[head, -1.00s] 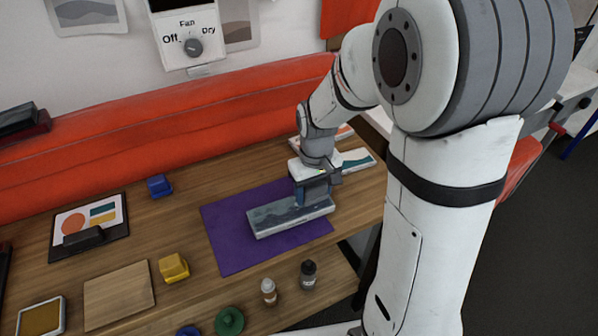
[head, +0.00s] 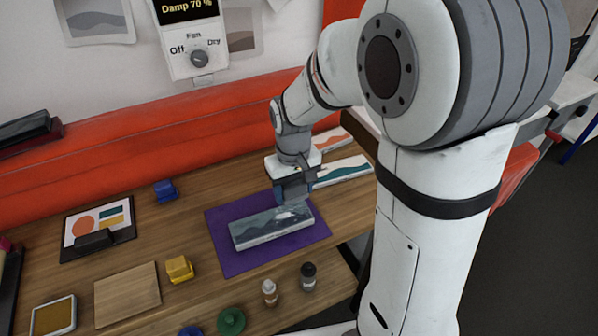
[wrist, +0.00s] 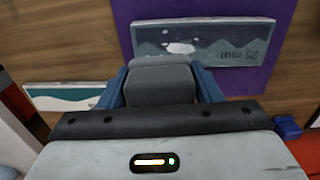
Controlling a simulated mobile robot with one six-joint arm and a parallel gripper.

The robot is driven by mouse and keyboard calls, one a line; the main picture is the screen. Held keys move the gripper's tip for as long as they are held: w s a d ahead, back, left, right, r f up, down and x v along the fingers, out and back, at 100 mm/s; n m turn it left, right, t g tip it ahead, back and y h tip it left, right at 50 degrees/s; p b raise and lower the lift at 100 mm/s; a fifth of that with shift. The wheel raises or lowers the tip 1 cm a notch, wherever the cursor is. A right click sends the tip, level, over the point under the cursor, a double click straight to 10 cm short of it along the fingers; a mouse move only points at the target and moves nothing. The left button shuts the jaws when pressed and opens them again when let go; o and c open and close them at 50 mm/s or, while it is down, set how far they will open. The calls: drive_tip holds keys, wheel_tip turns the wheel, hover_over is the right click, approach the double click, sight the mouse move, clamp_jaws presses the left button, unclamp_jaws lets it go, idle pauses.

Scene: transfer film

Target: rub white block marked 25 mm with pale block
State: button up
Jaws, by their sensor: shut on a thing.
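The white block marked 25 mm (head: 262,235) lies flat on a purple mat (head: 228,262). Its top carries a grey-blue wavy picture with a few white patches, and the lettering shows in the wrist view (wrist: 228,57). My gripper (head: 294,192) is at the far right part of that block. In the wrist view its blue fingers are shut on the pale block (wrist: 160,84), which looks grey in shade. The pale block overlaps the near edge of the marked block in that view. I cannot tell whether they touch.
Two other picture blocks, one teal (head: 342,172) and one orange (head: 332,141), lie behind my gripper. A blue block (head: 166,192), yellow block (head: 179,269), wooden board (head: 127,294) and two small bottles (head: 308,277) stand around the mat. A dryer panel (head: 194,45) reads "Damp 70 %".

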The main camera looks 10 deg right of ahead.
drive_tip(key=shift+r+p, duration=0.95)
drive_tip(key=shift+r, duration=0.65)
